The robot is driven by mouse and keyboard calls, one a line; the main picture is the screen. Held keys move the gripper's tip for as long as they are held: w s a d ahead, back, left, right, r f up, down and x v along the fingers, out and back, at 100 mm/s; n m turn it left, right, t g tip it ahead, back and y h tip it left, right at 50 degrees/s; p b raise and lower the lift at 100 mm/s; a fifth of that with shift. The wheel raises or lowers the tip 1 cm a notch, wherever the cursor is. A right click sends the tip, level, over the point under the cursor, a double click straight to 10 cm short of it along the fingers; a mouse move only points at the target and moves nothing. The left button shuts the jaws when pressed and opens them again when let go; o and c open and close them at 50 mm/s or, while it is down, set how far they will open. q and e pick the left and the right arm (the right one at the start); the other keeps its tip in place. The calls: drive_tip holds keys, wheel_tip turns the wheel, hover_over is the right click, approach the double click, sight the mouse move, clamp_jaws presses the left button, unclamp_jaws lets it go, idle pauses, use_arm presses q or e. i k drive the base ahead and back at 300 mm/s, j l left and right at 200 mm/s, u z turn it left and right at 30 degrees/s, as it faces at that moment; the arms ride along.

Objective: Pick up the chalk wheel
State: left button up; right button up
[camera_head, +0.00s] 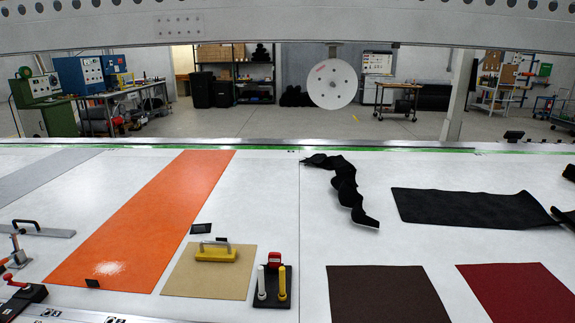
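A small black holder (272,301) stands near the front of the white table, just right of a tan square sheet. A white stick (262,284) and a yellow stick (282,284) stand upright in it. A small red tool (275,260) is at its back, between and behind the sticks; it may be the chalk wheel, but it is too small to be sure. No other thing here looks clearly like a chalk wheel. Neither of my grippers is in view.
An orange strip (150,215), brown sheet (388,295), dark red sheet (517,292) and crumpled black fabric (345,182) lie around. Clamps (18,248) stand at left. Bare table lies behind the holder.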

sight(274, 258)
drive_tip(key=j+u, duration=0.3)
drive_tip(key=u, duration=0.15)
drive_tip(key=k+j+u, duration=0.1)
drive_tip(key=j+u, duration=0.25)
drive_tip(key=u, duration=0.15)
